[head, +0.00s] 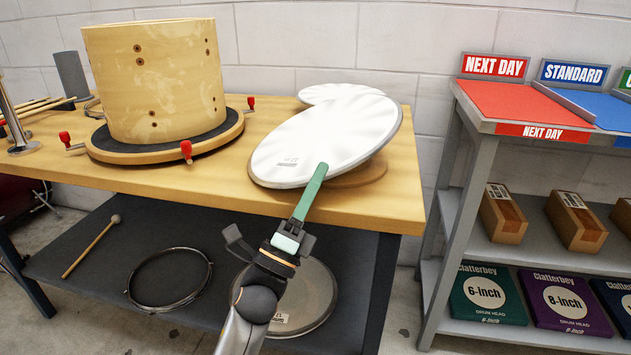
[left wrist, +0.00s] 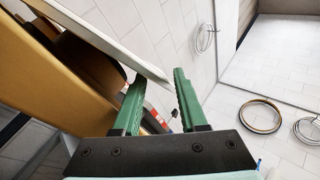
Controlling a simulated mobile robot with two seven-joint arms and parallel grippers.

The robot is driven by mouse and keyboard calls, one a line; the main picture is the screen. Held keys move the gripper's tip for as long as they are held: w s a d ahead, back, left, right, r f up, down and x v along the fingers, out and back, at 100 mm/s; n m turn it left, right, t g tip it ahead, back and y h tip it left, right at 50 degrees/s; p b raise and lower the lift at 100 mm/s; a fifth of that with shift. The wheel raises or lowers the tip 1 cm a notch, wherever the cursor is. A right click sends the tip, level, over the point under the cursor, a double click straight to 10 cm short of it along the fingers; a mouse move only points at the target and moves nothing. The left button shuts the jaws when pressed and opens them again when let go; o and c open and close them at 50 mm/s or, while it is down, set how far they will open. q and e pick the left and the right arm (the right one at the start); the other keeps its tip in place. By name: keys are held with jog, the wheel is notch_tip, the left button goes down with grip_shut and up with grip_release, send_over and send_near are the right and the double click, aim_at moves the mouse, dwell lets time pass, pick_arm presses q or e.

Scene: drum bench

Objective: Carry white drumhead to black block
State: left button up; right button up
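The white drumhead (head: 325,135) is a large disc at the right end of the bench, tilted, with its far right side raised. Its thin rim shows edge-on in the left wrist view (left wrist: 112,38). My left gripper (head: 318,172) has green fingers at the drumhead's near edge. In the left wrist view my left gripper (left wrist: 158,78) is open, its fingers apart, with the rim's end near the gap between the tips. Contact cannot be told. A dark grey upright block (head: 72,75) stands at the back left; I cannot tell if it is the black block. My right gripper is out of view.
A wooden drum shell (head: 155,80) stands on a round base with red-handled clamps. Another white disc (head: 340,91) lies behind the drumhead. The lower shelf holds a hoop (head: 170,278), a mallet (head: 92,245) and a round head (head: 305,300). A shipping rack (head: 470,200) stands to the right.

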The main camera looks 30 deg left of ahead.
pick_arm(q)
jog(key=shift+o, duration=1.1)
